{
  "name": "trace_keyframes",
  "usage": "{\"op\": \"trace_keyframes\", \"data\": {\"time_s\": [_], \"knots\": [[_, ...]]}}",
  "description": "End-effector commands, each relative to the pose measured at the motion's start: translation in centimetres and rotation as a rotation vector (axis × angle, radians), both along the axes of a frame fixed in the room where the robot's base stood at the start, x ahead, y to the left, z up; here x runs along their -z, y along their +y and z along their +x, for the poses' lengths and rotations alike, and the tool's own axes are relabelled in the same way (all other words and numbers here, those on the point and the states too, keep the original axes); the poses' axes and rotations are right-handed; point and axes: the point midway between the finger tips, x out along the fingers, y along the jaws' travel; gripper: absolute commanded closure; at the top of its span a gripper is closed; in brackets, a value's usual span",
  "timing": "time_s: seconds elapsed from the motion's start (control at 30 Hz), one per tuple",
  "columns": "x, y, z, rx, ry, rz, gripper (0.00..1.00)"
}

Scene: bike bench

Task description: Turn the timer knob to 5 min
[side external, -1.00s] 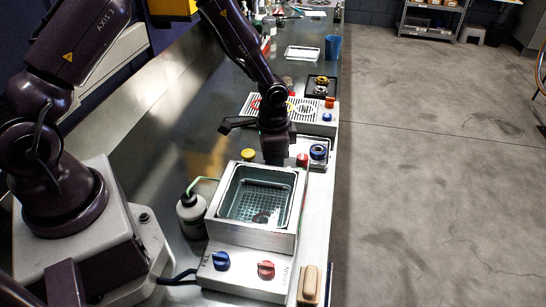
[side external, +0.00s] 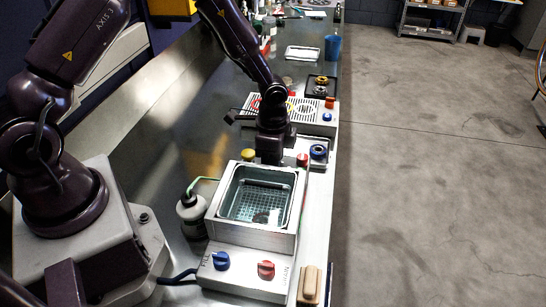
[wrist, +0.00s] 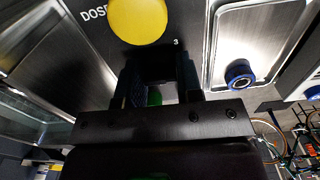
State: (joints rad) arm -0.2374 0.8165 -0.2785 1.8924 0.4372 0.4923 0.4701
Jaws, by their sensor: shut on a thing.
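My gripper (side external: 270,158) points down at the far edge of the steel basin unit, between a yellow knob (side external: 248,154) and a red knob (side external: 302,159). In the wrist view my gripper (wrist: 160,90) is shut on a green knob (wrist: 155,97), of which only a sliver shows between the dark fingers. No timer label or dial marks are readable around it, so its setting cannot be told. The yellow knob (wrist: 138,20), beside the letters "DOSE" and a "3", is just beyond the fingers. The green knob is hidden in the side view.
The water-filled basin (side external: 231,222) stands in front of my gripper, with blue (side external: 221,260) and red (side external: 266,268) knobs on its front panel. A bottle (side external: 191,213) stands left. A blue-ringed part (side external: 318,152) sits in a tray at right. The left bench surface is clear.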

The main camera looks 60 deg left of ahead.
Motion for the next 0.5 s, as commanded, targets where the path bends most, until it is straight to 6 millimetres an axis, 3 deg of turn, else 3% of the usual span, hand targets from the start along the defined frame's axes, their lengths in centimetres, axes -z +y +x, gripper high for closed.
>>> {"op": "trace_keyframes", "data": {"time_s": [0.17, 0.2, 0.5], "knots": [[-0.10, 0.01, 0.01, -0.001, 0.000, 0.001, 0.90], [-0.10, 0.00, 0.01, -0.001, 0.000, 0.001, 0.57], [-0.15, 0.01, 0.02, -0.002, -0.001, 0.001, 0.56]]}}
